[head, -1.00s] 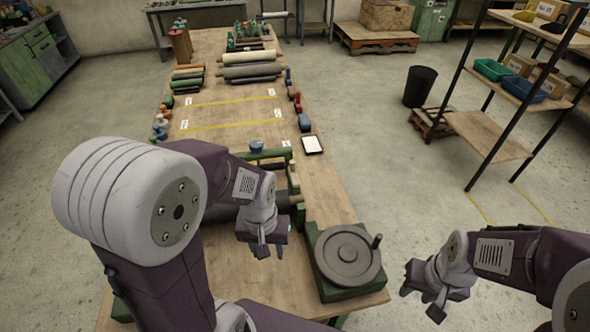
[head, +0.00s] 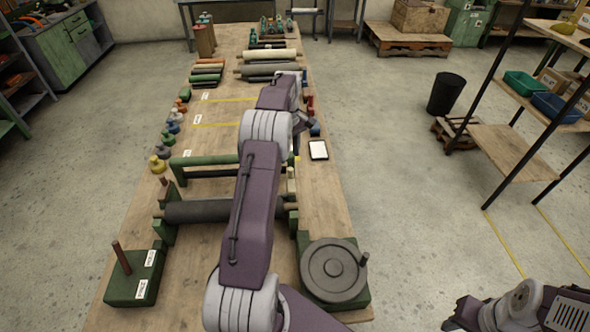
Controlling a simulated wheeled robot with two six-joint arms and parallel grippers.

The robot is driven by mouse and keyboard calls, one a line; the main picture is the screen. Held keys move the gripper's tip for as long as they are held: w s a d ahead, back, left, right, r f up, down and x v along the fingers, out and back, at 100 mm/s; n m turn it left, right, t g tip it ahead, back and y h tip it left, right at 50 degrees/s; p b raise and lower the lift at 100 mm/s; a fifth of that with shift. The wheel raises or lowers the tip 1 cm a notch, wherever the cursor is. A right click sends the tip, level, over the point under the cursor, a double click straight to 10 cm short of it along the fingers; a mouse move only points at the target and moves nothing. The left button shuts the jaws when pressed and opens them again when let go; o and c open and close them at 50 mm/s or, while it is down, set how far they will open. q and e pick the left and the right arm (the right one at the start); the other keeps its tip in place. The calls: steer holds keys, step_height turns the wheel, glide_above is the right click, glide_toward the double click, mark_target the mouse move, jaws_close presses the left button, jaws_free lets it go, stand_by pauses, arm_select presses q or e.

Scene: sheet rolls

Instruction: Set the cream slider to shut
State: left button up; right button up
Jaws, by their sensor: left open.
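A small cream upright piece (head: 291,182), which looks like the cream slider, stands at the right end of the green roller frame (head: 205,160). It is partly hidden beside my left arm, and I cannot tell its setting. My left gripper (head: 306,122) is open and reaches beyond the frame, over the right side of the bench near small red and blue items; its fingers are small and partly hidden. It is apart from the cream piece. My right gripper (head: 455,318) is low at the right, off the bench, and its fingers are partly cut off.
A dark roll (head: 200,211) lies across the frame. A handwheel (head: 333,269) on a green block is at the near right, and a green block with a rod and labels (head: 137,278) at the near left. A white tablet (head: 318,150) lies beyond. Bare bench shows at the right.

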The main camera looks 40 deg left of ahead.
mark_target(291, 167)
arm_select(q)
steer(key=shift+s+f, duration=0.15)
steer(key=shift+f, duration=0.25)
steer(key=f, duration=0.2)
steer(key=f+p, duration=0.1)
steer(key=f, duration=0.4)
steer(key=shift+w+d+f+p, duration=0.2)
steer(key=shift+w+f+p, duration=0.05)
steer(key=shift+p, duration=0.05)
steer(key=shift+s+f, duration=0.1)
steer(key=shift+f, duration=0.2)
jaws_close()
stand_by(0.4)
